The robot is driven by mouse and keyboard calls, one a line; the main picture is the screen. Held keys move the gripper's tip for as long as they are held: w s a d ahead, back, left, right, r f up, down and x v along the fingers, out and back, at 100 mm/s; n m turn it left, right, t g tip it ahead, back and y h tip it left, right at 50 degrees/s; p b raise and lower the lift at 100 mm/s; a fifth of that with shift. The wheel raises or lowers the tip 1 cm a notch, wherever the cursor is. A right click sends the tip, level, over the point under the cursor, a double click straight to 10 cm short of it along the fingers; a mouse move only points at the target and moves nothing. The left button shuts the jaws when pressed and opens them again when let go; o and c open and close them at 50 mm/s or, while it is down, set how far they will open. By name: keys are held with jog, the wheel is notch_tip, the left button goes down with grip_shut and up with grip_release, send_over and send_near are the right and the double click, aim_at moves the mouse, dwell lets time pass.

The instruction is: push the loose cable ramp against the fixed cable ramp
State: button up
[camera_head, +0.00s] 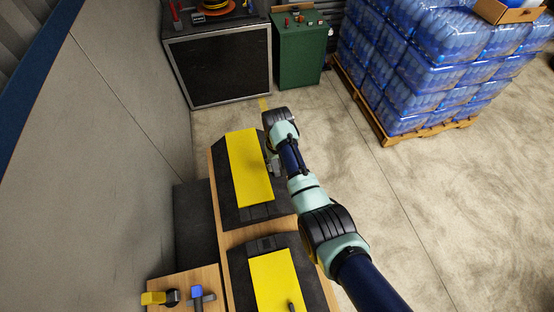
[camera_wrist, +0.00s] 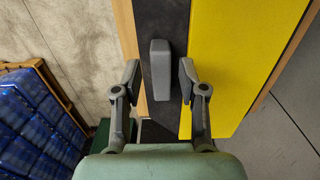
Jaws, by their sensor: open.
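Two black cable ramps with yellow tops lie in line on a wooden bench in the head view, the far ramp (camera_head: 248,168) and the near ramp (camera_head: 275,278). A strip of bare wood shows between their facing ends, so they stand apart. Nothing visible marks which is loose. My gripper (camera_head: 272,165) is at the right side of the far ramp. In the wrist view my gripper (camera_wrist: 158,82) is open, its fingers on either side of a grey upright block (camera_wrist: 160,70) on the ramp's black edge (camera_wrist: 165,25). I cannot tell whether the fingers touch it.
The wooden bench (camera_head: 236,238) carries both ramps. A yellow-handled tool (camera_head: 158,298) and a blue-topped tool (camera_head: 198,294) lie at front left. A grey wall stands left, a black cabinet (camera_head: 220,68) and a green cabinet (camera_head: 300,52) behind. Pallets of bottles (camera_head: 420,65) stand right.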

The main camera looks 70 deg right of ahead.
aim_at(277, 170)
notch_tip(277, 170, down, 5)
jog(key=shift+r+b, duration=0.2)
jog(key=shift+b, duration=0.35)
jog(key=shift+c, duration=0.4)
grip_shut()
